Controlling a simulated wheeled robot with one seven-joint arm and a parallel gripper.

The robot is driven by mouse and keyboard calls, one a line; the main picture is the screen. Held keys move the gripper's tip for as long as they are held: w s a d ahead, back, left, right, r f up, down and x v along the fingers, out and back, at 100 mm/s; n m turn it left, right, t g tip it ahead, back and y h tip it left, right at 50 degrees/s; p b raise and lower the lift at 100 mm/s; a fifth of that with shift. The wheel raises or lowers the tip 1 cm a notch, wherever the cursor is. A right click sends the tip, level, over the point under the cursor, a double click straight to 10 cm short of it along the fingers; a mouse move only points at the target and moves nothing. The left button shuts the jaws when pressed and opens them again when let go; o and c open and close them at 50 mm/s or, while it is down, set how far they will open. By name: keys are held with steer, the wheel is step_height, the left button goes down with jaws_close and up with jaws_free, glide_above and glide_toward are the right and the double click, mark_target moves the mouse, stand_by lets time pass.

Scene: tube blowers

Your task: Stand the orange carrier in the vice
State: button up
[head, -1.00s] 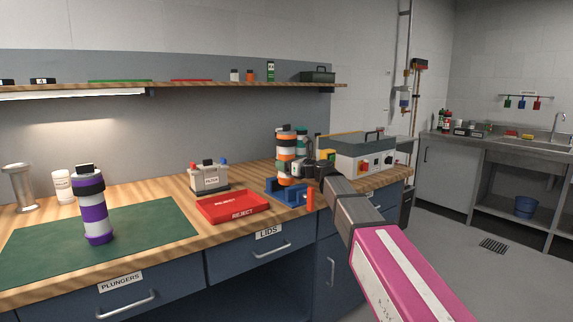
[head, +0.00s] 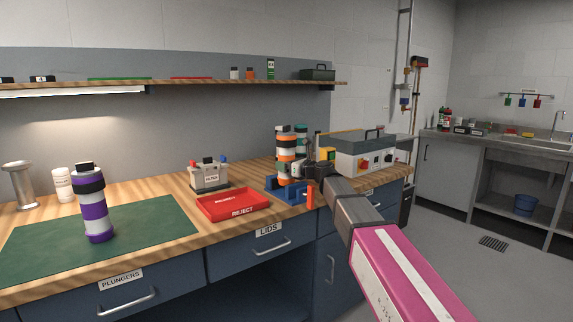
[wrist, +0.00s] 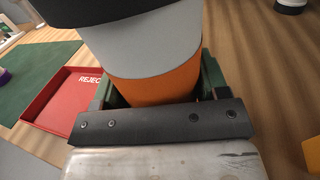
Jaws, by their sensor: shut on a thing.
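The orange carrier (head: 286,142) is an upright cylinder with orange and white bands and a dark top. My gripper (head: 304,170) reaches it from the right and is shut around its lower part. In the wrist view the carrier's orange band (wrist: 157,84) sits between my gripper's green-sided fingers (wrist: 157,92), with a grey-white band and a black band above. The blue vice (head: 274,183) is on the bench directly below the carrier. The carrier's foot is at the vice jaws; I cannot tell whether it is seated between them.
A teal-banded carrier (head: 301,132) stands close behind. A red reject tray (head: 232,205) and a filter box (head: 209,177) are to the left. A grey-topped machine (head: 362,152) is to the right. A purple carrier (head: 95,213) stands on the green mat (head: 150,226).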

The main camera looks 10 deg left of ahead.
steer(key=shift+f, duration=0.4)
steer(key=o, duration=1.1)
steer(key=v, duration=1.1)
steer(key=shift+a, duration=0.1)
steer(key=shift+s, duration=0.1)
